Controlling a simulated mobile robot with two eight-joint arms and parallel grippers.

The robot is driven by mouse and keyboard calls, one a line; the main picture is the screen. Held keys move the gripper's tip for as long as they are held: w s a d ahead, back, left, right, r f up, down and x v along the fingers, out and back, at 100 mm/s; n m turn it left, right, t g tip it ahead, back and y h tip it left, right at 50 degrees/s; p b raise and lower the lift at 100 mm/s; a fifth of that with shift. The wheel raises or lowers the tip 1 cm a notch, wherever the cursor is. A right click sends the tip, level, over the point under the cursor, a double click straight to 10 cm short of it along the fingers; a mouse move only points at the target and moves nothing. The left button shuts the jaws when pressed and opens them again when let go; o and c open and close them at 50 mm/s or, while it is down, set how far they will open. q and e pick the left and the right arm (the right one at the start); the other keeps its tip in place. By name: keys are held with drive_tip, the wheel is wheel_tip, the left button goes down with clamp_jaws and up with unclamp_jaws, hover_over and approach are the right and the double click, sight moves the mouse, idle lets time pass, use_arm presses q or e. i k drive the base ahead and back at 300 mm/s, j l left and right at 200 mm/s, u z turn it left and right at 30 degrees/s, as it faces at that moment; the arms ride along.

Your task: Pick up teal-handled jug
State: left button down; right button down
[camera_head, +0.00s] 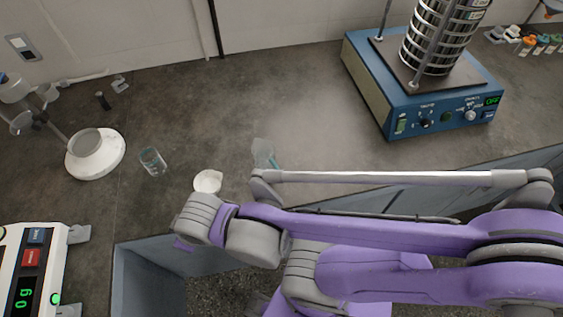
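A small clear jug (262,150) with a teal handle on its right side stands on the dark worktop near the middle of the view. My purple and grey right arm reaches across in front of it from the right, and its upper link passes just beside the jug's lower part. I cannot make out the fingers of my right gripper. My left arm and gripper do not show.
A cup of white powder (207,181) and a glass beaker (152,161) stand left of the jug. The blue sieve shaker (424,117) is at the upper right and a balance (30,275) at the lower left. The worktop behind the jug is clear.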

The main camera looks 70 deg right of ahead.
sight(264, 150)
drive_tip(key=z, duration=2.4)
drive_tip(key=u, duration=2.7)
drive_tip(key=z, duration=2.7)
drive_tip(key=u, duration=0.1)
